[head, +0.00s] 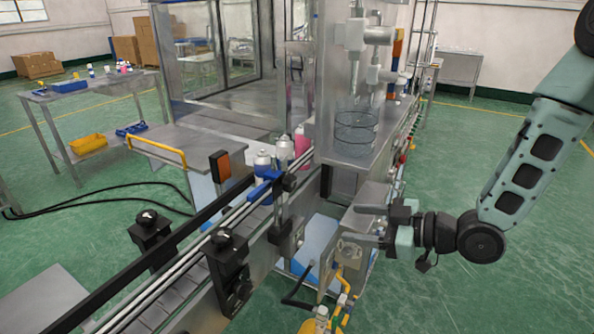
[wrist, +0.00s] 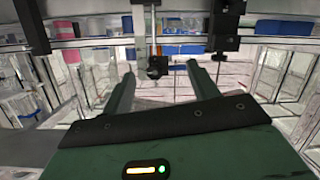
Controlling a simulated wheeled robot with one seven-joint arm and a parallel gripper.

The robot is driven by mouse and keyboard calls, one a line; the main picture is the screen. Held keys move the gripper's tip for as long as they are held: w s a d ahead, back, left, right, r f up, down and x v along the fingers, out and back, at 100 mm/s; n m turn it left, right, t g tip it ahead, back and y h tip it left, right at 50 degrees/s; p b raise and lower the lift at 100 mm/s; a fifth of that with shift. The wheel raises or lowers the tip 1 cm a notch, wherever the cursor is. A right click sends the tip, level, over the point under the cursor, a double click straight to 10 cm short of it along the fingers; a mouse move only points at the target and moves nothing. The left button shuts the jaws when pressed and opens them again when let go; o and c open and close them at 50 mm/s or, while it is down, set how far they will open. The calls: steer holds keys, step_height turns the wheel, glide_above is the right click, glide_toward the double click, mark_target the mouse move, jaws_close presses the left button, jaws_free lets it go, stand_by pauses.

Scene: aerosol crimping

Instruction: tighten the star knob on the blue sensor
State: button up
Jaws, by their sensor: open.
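The blue sensor (head: 267,173) is clamped on the conveyor's guide rail, beside white and pink cans. Dark clamp parts sit at its right; I cannot make out the star knob there in the head view. My gripper (head: 364,225) is right of the sensor and nearer the machine's front, apart from it, with its fingers pointing left. In the wrist view my gripper (wrist: 160,84) is open and empty. A small dark knob-like part (wrist: 157,67) on a thin rod shows between the fingers and beyond them; I cannot tell for sure that it is the star knob.
Black bracket posts with knobs (head: 222,239) stand along the conveyor rail (head: 150,256). A glass cylinder (head: 356,128) stands on the machine behind my gripper. Yellow fittings (head: 340,298) and hoses are below it. The green floor at the right is clear.

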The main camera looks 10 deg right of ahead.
step_height(320, 180, up, 4)
steer(key=d+t+y, duration=0.2)
steer(key=b, duration=0.2)
glide_toward(292, 183)
steer(key=x, duration=0.9)
steer(key=shift+d, duration=0.1)
steer(key=c, duration=1)
